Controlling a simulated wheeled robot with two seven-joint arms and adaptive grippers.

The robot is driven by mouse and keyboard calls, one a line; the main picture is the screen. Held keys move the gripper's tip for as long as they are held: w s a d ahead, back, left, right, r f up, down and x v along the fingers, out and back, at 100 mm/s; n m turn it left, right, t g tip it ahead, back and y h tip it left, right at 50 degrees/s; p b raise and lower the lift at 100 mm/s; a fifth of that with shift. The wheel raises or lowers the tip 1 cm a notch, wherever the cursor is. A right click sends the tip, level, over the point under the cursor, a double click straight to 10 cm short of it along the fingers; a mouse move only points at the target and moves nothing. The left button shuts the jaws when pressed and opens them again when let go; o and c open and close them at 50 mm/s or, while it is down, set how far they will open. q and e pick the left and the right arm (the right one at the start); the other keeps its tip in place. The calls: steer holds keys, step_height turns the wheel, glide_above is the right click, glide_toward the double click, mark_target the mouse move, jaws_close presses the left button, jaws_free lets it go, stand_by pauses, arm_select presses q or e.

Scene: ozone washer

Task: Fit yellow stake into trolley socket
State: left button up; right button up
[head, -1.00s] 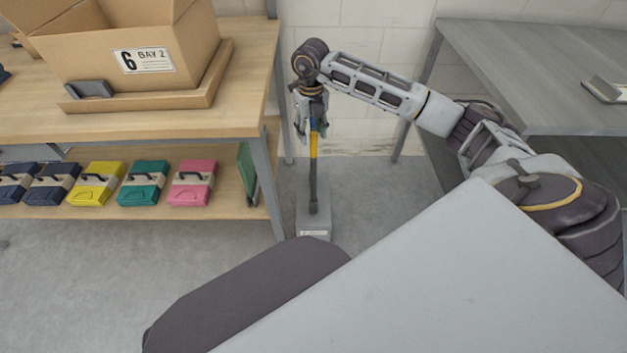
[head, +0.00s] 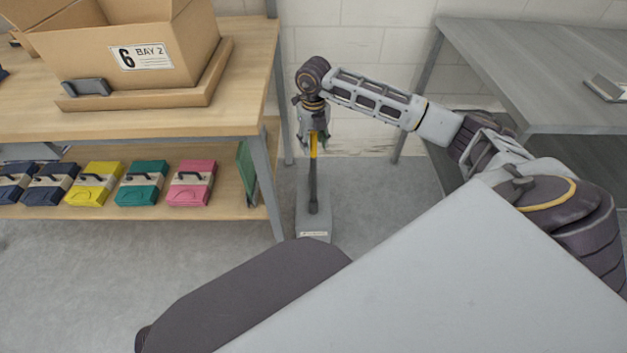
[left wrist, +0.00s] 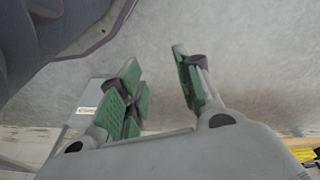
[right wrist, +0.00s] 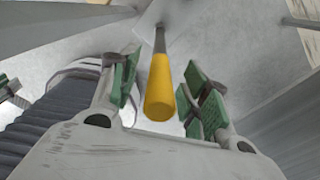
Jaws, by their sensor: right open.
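The yellow stake (head: 313,170) stands upright, its dark lower shaft in a small grey labelled base (head: 314,226) on the floor. My right gripper (head: 313,138) is at the stake's top, pointing down. In the right wrist view the stake's yellow end (right wrist: 160,95) lies between the spread green pads of the right gripper (right wrist: 162,78), with gaps at both sides. My left gripper (left wrist: 160,88) is open and empty in the left wrist view, above the floor; a grey labelled block (left wrist: 86,104) shows beyond it. I cannot make out a trolley or its socket.
A wooden bench (head: 150,122) stands left, with an open cardboard box (head: 120,62) on top and several coloured cases on its lower shelf (head: 235,210). Its leg (head: 267,190) is close to the stake. A grey table (head: 540,75) stands right. Floor between them is clear around the base.

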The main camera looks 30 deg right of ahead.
steer(key=shift+f, duration=1.05)
steer(key=shift+c, duration=0.4)
jaws_close()
